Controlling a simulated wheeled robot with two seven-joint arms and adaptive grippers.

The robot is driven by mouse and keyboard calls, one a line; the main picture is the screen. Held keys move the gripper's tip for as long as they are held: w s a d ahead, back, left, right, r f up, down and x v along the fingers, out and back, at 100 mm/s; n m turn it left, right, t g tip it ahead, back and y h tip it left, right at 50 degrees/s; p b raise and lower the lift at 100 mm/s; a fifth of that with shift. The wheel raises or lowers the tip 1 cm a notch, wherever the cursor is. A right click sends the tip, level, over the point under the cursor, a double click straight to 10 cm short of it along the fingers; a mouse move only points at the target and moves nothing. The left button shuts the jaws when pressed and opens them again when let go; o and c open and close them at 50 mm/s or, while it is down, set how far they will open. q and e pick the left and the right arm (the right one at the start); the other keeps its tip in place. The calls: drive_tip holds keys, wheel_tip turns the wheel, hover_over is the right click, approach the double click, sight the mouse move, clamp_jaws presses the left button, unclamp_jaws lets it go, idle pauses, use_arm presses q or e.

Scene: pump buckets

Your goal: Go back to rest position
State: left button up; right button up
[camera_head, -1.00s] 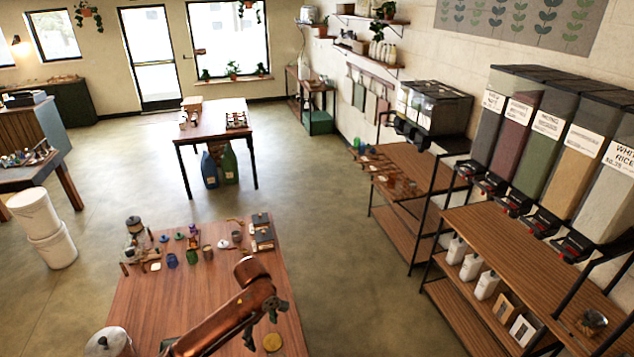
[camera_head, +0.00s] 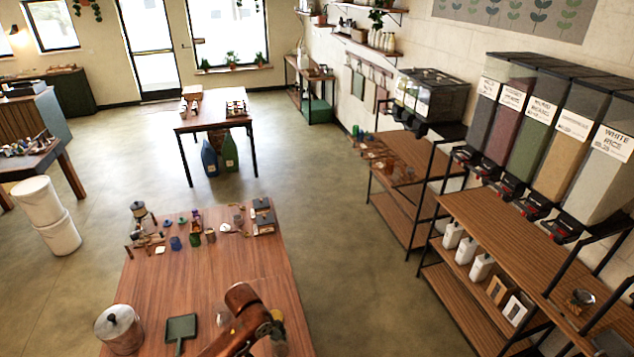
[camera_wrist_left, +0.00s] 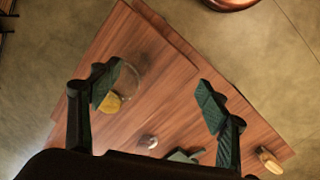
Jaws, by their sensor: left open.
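My left arm (camera_head: 240,310) reaches over the near wooden table (camera_head: 180,275) in the head view, bent at a copper-coloured joint. Its gripper cannot be made out there. In the left wrist view my left gripper (camera_wrist_left: 158,88) is open, with its two green ridged pads wide apart and nothing between them. The wooden table top (camera_wrist_left: 165,75) lies below it. A clear round glass thing (camera_wrist_left: 128,75) and a yellow piece (camera_wrist_left: 111,103) show beside the left finger, partly hidden by it. My right gripper is not in view.
A lidded metal pot (camera_head: 119,328) and a green dustpan-like tool (camera_head: 181,328) stand near the table's front. Several small jars and tools crowd its far edge. White buckets (camera_head: 48,215) are stacked at left. Grain dispensers (camera_head: 545,130) line the right shelf. The floor between is clear.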

use_arm(q)
drive_tip(key=s+f+m+t+h, duration=0.1)
drive_tip(key=s+f+m, duration=0.2)
drive_tip(key=s+f, duration=0.25)
drive_tip(key=s+a+m+t+y, duration=0.25)
drive_tip(key=s+a+m, duration=0.25)
drive_tip(key=s+a, duration=1.65)
wheel_tip(320, 180, down, 41)
drive_tip(key=s+d+m+g+b, duration=0.1)
drive_tip(key=s+d+g+b, duration=0.15)
drive_tip(key=b, duration=0.95)
drive_tip(key=s+f+b, duration=0.5)
drive_tip(key=s+f, duration=0.5)
drive_tip(key=f, duration=0.4)
drive_tip(key=s+f+b, duration=0.5)
drive_tip(key=s+f, duration=0.4)
drive_tip(key=f, duration=0.6)
drive_tip(key=shift+s+d+f+m+g, duration=0.15)
drive_tip(key=shift+s+f+m+g, duration=0.05)
drive_tip(key=shift+s+m+g, duration=0.15)
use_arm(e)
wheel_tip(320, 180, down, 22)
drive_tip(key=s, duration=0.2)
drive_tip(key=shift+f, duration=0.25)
